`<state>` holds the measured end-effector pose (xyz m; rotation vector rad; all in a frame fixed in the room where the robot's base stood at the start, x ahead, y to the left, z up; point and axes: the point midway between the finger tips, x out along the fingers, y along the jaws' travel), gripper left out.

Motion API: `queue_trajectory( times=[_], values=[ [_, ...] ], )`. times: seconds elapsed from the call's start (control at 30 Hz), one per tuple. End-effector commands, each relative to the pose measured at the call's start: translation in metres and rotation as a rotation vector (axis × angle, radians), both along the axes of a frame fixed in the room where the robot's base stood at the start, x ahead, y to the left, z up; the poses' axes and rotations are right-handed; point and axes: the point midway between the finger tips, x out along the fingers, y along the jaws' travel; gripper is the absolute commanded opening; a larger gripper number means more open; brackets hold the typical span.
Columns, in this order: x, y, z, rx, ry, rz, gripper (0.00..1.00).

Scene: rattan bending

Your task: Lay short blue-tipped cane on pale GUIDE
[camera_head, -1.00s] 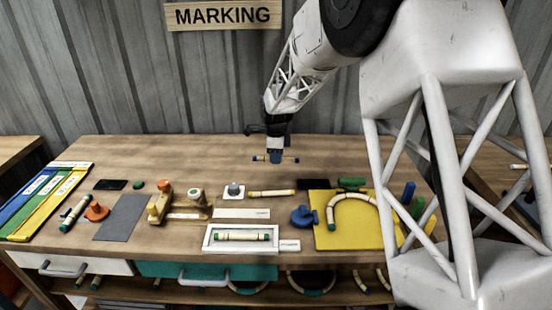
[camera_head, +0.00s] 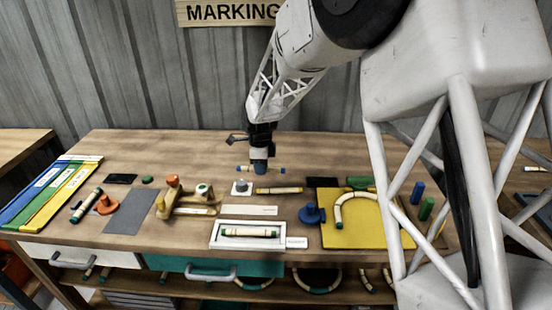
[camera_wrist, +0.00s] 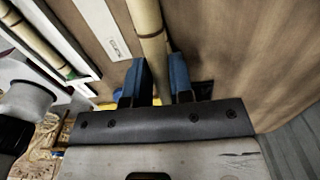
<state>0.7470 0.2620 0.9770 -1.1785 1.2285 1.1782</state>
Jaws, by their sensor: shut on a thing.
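My gripper (camera_head: 261,167) is shut on a short cane (camera_head: 279,170) with blue tips. It holds the cane crosswise above the back middle of the bench, behind the grey-knobbed block. In the wrist view the cane (camera_wrist: 150,35) passes between the two blue fingers (camera_wrist: 161,80); its tips are outside that view. The strip also shows in the wrist view (camera_wrist: 97,22), beside the cane.
A green-tipped cane lies in a white tray (camera_head: 214,246). A yellow-tipped cane (camera_head: 279,190) lies behind the strip. A wooden fixture (camera_head: 187,204) stands left, and a yellow board (camera_head: 345,238) with a bent cane lies right. The bench (camera_head: 150,240) is bare at front left.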

Motion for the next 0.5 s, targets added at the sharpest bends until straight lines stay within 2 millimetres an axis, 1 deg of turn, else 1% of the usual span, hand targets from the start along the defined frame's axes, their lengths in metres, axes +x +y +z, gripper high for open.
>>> queue_trajectory(
  times=[0.03,0.2,0.4,0.5],
  values=[
    [-0.012,0.012,-0.001,0.000,0.000,0.010,0.00],
    [-0.046,0.043,-0.006,0.000,0.000,0.027,0.00],
    [-0.072,0.063,-0.010,0.000,0.000,0.038,0.00],
    [-0.079,0.068,-0.011,0.000,0.000,0.039,0.00]
  ],
)
